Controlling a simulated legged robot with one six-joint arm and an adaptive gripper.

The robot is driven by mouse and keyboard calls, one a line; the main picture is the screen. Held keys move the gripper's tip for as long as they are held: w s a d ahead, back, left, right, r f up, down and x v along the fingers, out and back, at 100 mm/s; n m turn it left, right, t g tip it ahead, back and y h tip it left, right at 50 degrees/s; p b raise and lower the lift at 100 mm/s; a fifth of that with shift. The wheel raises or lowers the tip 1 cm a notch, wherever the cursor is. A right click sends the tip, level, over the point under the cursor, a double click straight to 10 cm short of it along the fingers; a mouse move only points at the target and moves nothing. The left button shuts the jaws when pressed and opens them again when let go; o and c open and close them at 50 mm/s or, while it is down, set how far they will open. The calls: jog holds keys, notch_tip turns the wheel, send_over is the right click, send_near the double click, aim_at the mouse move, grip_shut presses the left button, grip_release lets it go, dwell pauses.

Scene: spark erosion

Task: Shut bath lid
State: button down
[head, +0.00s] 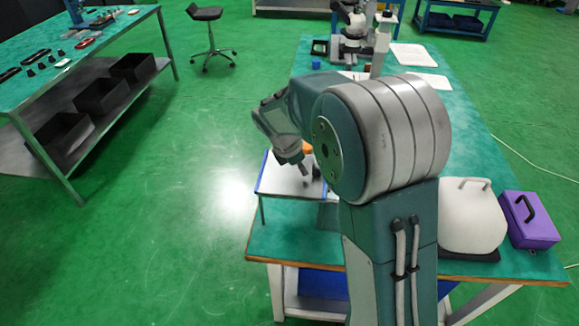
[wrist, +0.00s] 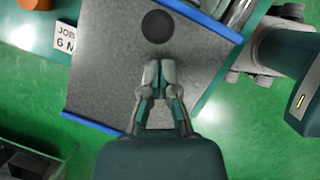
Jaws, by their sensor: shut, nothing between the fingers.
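A flat grey panel with blue edges (wrist: 105,85) fills the middle of the wrist view; it looks like the bath lid. A dark round disc (wrist: 157,27) is on it, ahead of my fingertips. In the head view the panel (head: 278,180) shows pale, at the table's left edge, partly behind my arm. My gripper (wrist: 158,68) is shut and empty over the panel; I cannot tell whether it touches. In the head view my gripper (head: 311,172) is partly hidden by my arm. Whether the panel is fully down is unclear.
A card reading JOB (wrist: 64,38) lies left of the panel. A white rounded case (head: 472,222) and a purple box (head: 528,218) stand at the table's right. A microscope (head: 352,40) stands at the far end. Green floor (head: 180,190) is open on the left.

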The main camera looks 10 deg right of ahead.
jog(key=shift+d, duration=0.45)
jog(key=s+d, duration=0.2)
jog(key=d, duration=0.6)
jog(key=s+d, duration=0.3)
jog(key=d, duration=0.5)
jog(key=shift+d, duration=0.2)
jog(key=shift+s, duration=0.1)
